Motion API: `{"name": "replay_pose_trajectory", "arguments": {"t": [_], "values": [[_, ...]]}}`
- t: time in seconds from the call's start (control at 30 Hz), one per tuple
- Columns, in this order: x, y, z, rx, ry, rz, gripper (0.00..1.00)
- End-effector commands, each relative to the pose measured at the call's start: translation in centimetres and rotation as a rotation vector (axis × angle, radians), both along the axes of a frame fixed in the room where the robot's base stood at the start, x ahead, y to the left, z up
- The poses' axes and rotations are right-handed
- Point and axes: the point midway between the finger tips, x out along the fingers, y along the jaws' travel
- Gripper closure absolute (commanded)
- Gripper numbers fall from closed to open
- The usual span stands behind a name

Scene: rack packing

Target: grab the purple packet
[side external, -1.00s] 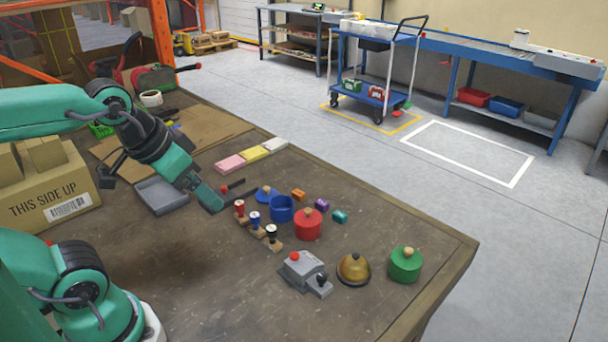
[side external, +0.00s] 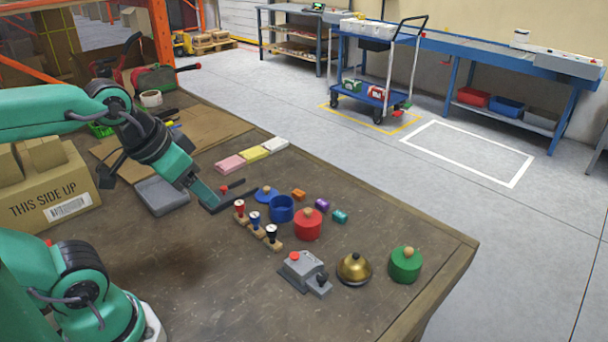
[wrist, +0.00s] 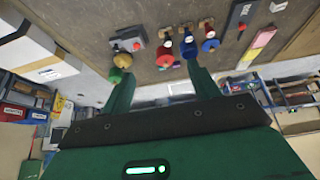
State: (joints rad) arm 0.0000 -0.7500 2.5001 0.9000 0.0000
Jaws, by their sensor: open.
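The purple packet (side external: 322,204) is a small block lying on the brown workbench in the side view. It sits between a small orange block (side external: 298,195) and a small teal block (side external: 340,216), just right of an open blue pot (side external: 281,209).
Near the packet stand a red lidded pot (side external: 308,225), a blue lid (side external: 266,194) and several knobbed stamps (side external: 255,222). A grey switch box (side external: 304,272), a brass bell (side external: 354,269) and a green pot (side external: 405,264) stand nearer the front. The bench's right corner is clear.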

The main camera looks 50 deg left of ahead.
Motion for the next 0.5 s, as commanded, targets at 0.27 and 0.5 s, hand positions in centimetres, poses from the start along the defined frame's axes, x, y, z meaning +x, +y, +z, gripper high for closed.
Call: {"name": "replay_pose_trajectory", "arguments": {"t": [0.27, 0.5], "values": [[0.01, 0.0, 0.0, 0.0, 0.0, 0.0, 0.44], [0.79, 0.04, 0.4, 0.001, 0.012, 0.0, 0.44]]}}
